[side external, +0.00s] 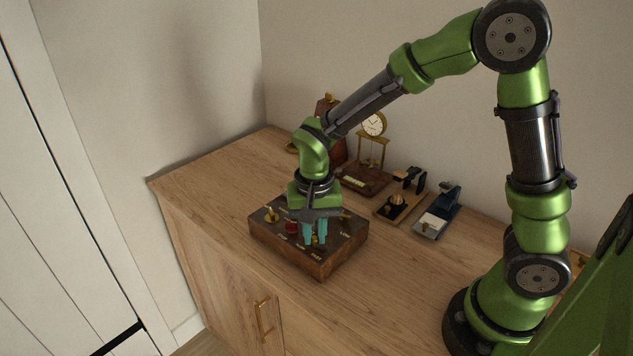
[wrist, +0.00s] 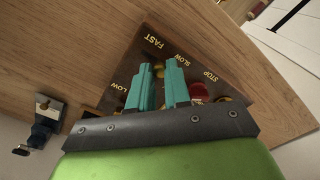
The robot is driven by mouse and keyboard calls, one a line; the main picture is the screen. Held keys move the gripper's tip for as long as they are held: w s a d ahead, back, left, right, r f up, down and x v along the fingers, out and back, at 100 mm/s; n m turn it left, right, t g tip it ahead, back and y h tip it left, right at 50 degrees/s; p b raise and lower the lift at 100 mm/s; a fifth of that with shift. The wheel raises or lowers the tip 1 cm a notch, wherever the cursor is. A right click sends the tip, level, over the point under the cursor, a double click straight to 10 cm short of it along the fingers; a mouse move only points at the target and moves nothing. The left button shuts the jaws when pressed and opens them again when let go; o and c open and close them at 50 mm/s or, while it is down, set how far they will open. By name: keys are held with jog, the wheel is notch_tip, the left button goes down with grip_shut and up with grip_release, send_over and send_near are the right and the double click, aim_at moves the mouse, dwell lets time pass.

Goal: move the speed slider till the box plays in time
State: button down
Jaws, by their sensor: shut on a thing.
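The box (side external: 290,254) is a low wooden case with a dark top, standing near the front edge of the cabinet. Its dark top also shows in the wrist view (wrist: 120,75), lettered FAST, SLOW, STOP and LOW. My gripper (side external: 315,241) points down over the top with its teal fingers; they also show in the wrist view (wrist: 159,72). The fingers are shut on a small brass knob (wrist: 159,69), which appears to be the speed slider, close to the FAST and SLOW lettering. Its slot and exact setting are largely hidden by the fingers.
A red knob (side external: 291,227) and a brass piece (side external: 271,215) sit on the box beside the fingers. The cabinet top (side external: 215,187) is clear at left.

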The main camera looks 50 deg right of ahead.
aim_at(315, 238)
jog(key=c, duration=1.1)
grip_release()
notch_tip(315, 238, up, 17)
